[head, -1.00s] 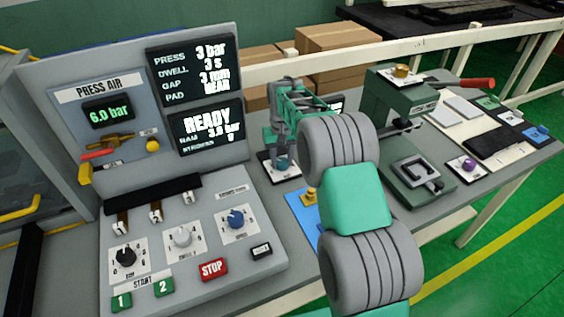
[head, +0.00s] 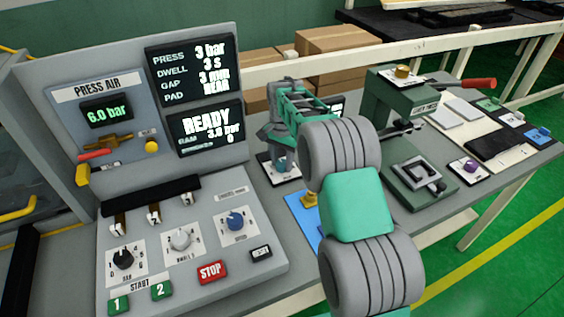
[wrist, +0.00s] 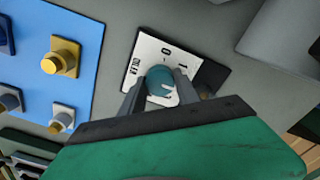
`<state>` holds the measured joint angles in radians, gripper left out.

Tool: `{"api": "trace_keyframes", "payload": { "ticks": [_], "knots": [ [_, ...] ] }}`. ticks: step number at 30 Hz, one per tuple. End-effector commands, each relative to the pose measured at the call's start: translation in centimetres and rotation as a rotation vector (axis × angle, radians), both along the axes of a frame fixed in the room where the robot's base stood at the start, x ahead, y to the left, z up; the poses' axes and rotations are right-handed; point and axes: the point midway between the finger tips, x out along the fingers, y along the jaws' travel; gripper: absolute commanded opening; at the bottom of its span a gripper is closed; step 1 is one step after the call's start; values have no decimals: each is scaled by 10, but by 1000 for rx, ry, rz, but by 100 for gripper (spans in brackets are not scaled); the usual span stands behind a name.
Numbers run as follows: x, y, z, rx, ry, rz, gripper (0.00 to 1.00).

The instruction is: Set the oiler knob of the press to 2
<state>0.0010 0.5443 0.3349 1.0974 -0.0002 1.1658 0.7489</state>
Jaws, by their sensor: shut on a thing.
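The oiler knob (wrist: 160,78) is a small round teal knob on a white scale plate (wrist: 147,52) in the wrist view. The plate shows a 0, a 1 and a printed label; the rest of its scale is covered. My gripper (wrist: 161,87) is shut on the knob, one finger on each side. The knob's pointer cannot be read clearly. In the head view my gripper (head: 281,158) is down at the plate, behind the control panel's right side, and mostly hides the knob.
A blue mat (wrist: 95,40) with yellow and grey posts lies beside the plate. The press control panel (head: 190,262) stands at left with its own dials and buttons. A green press frame (head: 400,103) and a purple knob (head: 469,166) are to the right.

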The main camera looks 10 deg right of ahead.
Motion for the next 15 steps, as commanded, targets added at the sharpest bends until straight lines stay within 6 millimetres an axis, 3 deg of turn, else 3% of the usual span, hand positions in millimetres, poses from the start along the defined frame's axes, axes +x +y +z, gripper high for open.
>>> {"api": "trace_keyframes", "payload": {
  "ticks": [15],
  "knots": [
    [2, -1, 2, -1, -6, -38, 0]
  ]
}}
